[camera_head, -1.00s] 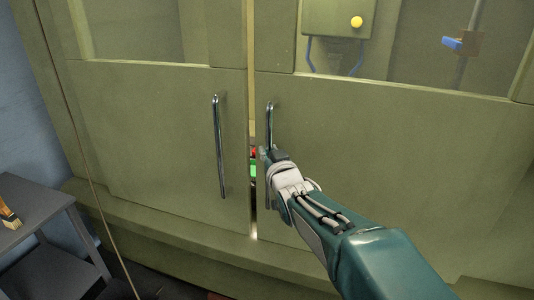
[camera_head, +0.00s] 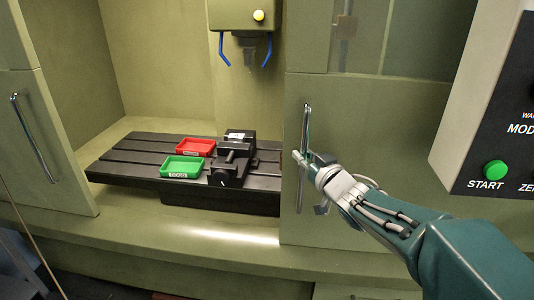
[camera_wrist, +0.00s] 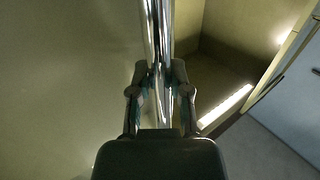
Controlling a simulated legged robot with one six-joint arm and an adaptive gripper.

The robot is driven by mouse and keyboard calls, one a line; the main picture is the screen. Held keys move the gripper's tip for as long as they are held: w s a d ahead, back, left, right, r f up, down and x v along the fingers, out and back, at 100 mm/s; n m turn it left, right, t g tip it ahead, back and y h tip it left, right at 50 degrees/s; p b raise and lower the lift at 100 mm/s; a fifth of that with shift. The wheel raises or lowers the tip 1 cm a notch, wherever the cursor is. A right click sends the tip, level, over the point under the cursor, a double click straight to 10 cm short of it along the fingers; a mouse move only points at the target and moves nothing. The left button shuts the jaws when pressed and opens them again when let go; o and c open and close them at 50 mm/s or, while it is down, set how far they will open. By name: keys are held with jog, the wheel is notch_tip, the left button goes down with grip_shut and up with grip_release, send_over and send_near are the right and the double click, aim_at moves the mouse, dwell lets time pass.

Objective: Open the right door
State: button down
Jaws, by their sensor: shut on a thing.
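The right door (camera_head: 375,120) is an olive-green panel with a window in its upper part. It stands slid to the right, with a wide gap between it and the left door (camera_head: 42,150). My gripper (camera_head: 312,170) is shut on the right door's upright metal handle (camera_head: 306,125). In the wrist view the handle (camera_wrist: 158,40) runs between the two fingers (camera_wrist: 160,90). The fingers hide part of the bar.
Inside the opening, a black slotted table (camera_head: 115,160) carries a red tray (camera_head: 195,147), a green tray (camera_head: 182,167) and a vise (camera_head: 232,158). A spindle head (camera_head: 240,15) hangs above. A control panel (camera_head: 490,110) with a green START button stands at right.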

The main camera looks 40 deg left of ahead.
aim_at(323, 147)
jog(key=w+d, duration=0.1)
jog(key=d, duration=0.1)
jog(key=w+d, duration=0.3)
jog(key=d, duration=0.1)
jog(key=shift+w+r, duration=0.15)
jog(key=shift+w, duration=0.1)
jog(key=c, duration=0.6)
grip_release()
jog(key=shift+w, duration=0.1)
jog(key=shift+o, duration=0.2)
jog(key=shift+d, duration=0.1)
jog(key=v, duration=1.1)
jog(key=shift+s+d, duration=0.2)
jog(key=shift+d, duration=0.15)
jog(key=shift+f, duration=0.2)
